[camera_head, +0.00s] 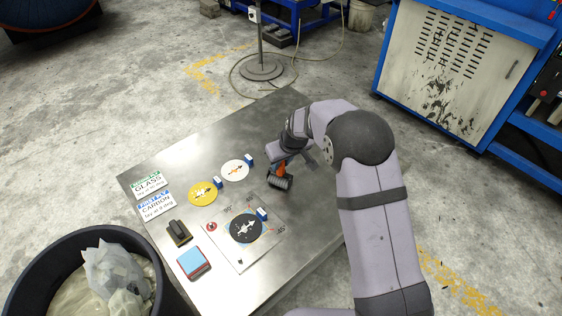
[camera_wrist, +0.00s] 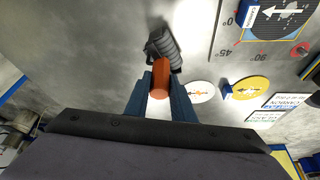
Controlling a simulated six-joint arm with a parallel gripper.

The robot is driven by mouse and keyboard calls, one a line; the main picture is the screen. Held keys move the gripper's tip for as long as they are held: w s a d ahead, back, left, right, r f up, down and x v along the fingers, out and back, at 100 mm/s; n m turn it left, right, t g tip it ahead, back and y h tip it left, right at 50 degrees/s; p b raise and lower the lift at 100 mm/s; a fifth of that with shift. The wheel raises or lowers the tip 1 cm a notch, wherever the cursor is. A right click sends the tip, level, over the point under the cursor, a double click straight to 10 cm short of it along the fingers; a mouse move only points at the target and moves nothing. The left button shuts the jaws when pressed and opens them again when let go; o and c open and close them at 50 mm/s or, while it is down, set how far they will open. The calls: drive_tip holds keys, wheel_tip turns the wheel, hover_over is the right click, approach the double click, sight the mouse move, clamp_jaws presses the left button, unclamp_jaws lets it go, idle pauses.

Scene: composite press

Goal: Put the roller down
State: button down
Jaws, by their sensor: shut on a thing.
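The roller (camera_head: 280,182) has a dark ribbed drum and an orange handle. My gripper (camera_head: 290,164) is shut on the orange handle, above the right part of the metal table (camera_head: 305,235). In the wrist view the handle's end shows between the two blue fingers of my gripper (camera_wrist: 160,95), with the grey ribbed drum of the roller (camera_wrist: 165,48) beyond them. The drum is close to the tabletop; I cannot tell whether it touches. My arm hides part of the table's right side.
A white sheet with angle marks (camera_head: 222,246) carries a black disc (camera_head: 245,228). A yellow disc (camera_head: 203,193), a white disc (camera_head: 235,170), a dark brush-like block (camera_head: 179,232) and a blue-red block (camera_head: 193,262) lie left. A bin (camera_head: 165,290) stands at lower left. Bare metal surrounds the roller.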

drive_tip(key=shift+f, duration=0.15)
drive_tip(key=shift+f, duration=0.15)
drive_tip(key=c, duration=1.5)
unclamp_jaws()
drive_tip(key=shift+r, duration=0.2)
drive_tip(key=shift+s+d+r, duration=0.1)
drive_tip(key=shift+r, duration=0.45)
drive_tip(key=b+v, duration=0.1)
drive_tip(key=v, duration=1)
drive_tip(key=shift+f, duration=0.1)
drive_tip(key=shift+s, duration=0.1)
